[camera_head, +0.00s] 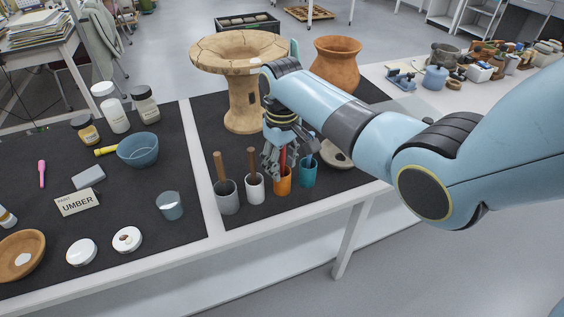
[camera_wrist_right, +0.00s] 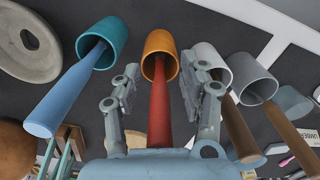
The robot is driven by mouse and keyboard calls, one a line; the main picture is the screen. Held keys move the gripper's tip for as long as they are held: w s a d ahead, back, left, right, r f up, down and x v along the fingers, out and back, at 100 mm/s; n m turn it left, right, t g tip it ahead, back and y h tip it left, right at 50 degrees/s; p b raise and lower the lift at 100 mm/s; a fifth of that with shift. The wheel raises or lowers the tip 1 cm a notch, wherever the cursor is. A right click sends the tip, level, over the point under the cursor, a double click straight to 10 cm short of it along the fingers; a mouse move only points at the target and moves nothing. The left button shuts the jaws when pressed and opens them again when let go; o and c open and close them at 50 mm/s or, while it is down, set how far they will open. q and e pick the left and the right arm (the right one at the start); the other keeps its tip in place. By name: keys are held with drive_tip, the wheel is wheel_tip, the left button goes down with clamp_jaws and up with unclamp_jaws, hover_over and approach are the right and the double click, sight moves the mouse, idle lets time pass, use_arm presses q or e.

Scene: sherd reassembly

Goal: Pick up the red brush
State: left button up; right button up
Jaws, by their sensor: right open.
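The red brush stands in the orange cup; its red handle shows in the wrist view (camera_wrist_right: 158,112) and as a thin red strip in the head view (camera_head: 283,157). The orange cup (camera_head: 283,187) is in the row of cups near the table's front edge and also shows in the wrist view (camera_wrist_right: 157,44). My right gripper (camera_head: 282,163) is open above the orange cup, pointing down. In the wrist view its two fingers (camera_wrist_right: 160,85) lie on either side of the red handle, with gaps visible. In the head view the fingers hide much of the handle. My left gripper is not in view.
A teal cup (camera_head: 308,178) stands right of the orange one, with a white cup (camera_head: 255,191) and grey cup (camera_head: 228,203) to its left, each with a handle. A large pedestal vessel (camera_head: 240,105) stands behind. A round stone piece (camera_head: 338,159) lies to the right.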

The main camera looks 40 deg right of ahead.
drive_tip(key=shift+c, duration=0.3)
clamp_jaws()
wheel_tip(320, 180, up, 10)
drive_tip(key=shift+r+p, duration=0.1)
drive_tip(key=shift+p, duration=0.35)
